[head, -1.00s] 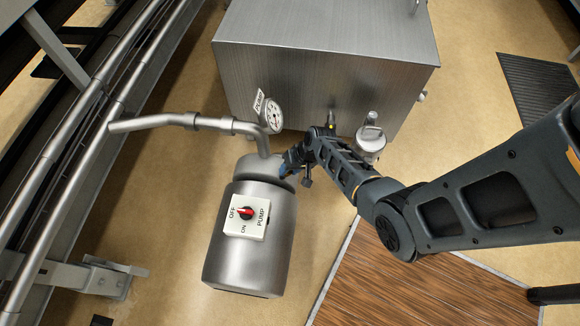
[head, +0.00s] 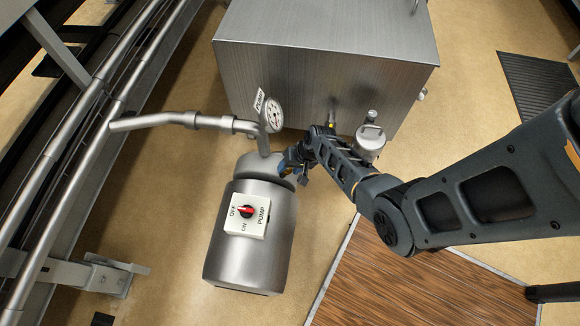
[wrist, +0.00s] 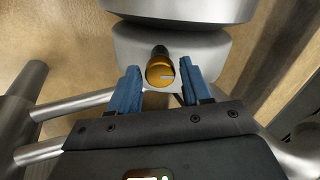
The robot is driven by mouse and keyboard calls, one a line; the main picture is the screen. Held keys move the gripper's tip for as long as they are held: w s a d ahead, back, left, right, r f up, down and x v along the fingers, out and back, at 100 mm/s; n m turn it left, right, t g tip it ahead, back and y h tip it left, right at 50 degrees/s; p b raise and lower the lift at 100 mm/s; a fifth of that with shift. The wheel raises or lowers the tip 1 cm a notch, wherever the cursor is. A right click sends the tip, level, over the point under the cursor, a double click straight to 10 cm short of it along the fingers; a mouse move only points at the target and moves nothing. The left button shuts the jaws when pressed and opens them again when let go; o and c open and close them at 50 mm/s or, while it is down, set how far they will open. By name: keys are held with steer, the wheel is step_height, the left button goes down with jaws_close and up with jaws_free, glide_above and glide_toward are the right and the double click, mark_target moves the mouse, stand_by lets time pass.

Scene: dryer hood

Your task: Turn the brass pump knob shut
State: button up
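The brass pump knob (wrist: 160,72) shows in the wrist view as a round gold knob on a dark stem, in front of a grey metal body. My gripper (wrist: 161,78) has its two blue fingers on either side of the knob, with narrow gaps showing, so it looks open around it. In the head view my gripper (head: 288,160) is at the neck of the steel pump (head: 250,250), on its right side. The brass knob cannot be made out there. The pump carries a white switch plate (head: 258,229) marked OFF, ON and PUMP, with a red and black switch.
A pressure gauge (head: 273,113) and a pipe (head: 150,122) rise above the pump neck. A large steel box (head: 320,70) stands behind. A small metal canister (head: 370,143) is close to my forearm. Rails (head: 85,130) run along the left. Open floor lies left of the pump.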

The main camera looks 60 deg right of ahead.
steer(key=shift+o, duration=0.9)
steer(key=p+v, duration=0.2)
steer(key=v, duration=0.5)
steer(key=shift+s+r+p, duration=0.2)
steer(key=shift+r+p, duration=0.1)
steer(key=shift+p, duration=0.1)
